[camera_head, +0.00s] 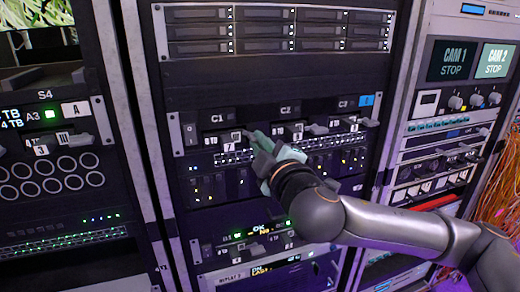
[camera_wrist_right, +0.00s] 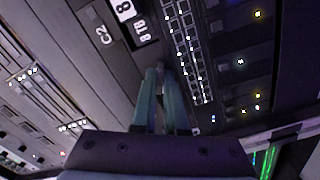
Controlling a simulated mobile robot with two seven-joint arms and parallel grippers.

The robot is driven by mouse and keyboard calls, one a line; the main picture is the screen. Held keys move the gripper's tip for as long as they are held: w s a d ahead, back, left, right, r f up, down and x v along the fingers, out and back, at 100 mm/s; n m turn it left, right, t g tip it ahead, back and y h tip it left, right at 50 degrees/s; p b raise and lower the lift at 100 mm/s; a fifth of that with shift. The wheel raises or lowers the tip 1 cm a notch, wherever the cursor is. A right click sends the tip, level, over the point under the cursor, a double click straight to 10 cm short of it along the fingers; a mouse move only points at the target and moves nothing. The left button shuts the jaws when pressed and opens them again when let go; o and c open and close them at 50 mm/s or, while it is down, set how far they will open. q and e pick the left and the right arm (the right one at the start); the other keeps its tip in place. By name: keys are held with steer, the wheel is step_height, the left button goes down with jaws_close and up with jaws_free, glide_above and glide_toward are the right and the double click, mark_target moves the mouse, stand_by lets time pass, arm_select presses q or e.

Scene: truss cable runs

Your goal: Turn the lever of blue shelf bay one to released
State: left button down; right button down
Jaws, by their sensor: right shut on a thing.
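The blue shelf (camera_head: 192,117) is the dark panel with a blue tag (camera_head: 367,100) at its right end and bays labelled C1, C2 and C3. Bay one, C1 (camera_head: 216,119), is at its left, with a white card 7 under it. The grey lever of bay one (camera_head: 236,134) points to the right, partly hidden by my gripper. My right gripper (camera_head: 251,136) is shut on that lever's end. In the wrist view its fingers (camera_wrist_right: 161,72) are close together and hide most of what they hold. My left gripper is not in view.
The levers of bay two (camera_head: 318,129) and bay three (camera_head: 366,122) stick out to the right of my gripper. A port strip (camera_head: 318,142) with small lights runs below. A neighbouring rack, S4 (camera_head: 45,95), is at the left; CAM monitors (camera_head: 453,59) are at the right.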

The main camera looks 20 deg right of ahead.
arm_select(q)
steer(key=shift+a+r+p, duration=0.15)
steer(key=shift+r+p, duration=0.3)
steer(key=shift+p, duration=0.25)
arm_select(e)
steer(key=shift+r+m, duration=0.15)
steer(key=shift+m, duration=6.05)
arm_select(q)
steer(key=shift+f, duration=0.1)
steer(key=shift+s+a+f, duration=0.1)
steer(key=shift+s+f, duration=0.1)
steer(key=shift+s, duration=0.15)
arm_select(e)
steer(key=c, duration=0.9)
jaws_free()
steer(key=shift+c, duration=0.2)
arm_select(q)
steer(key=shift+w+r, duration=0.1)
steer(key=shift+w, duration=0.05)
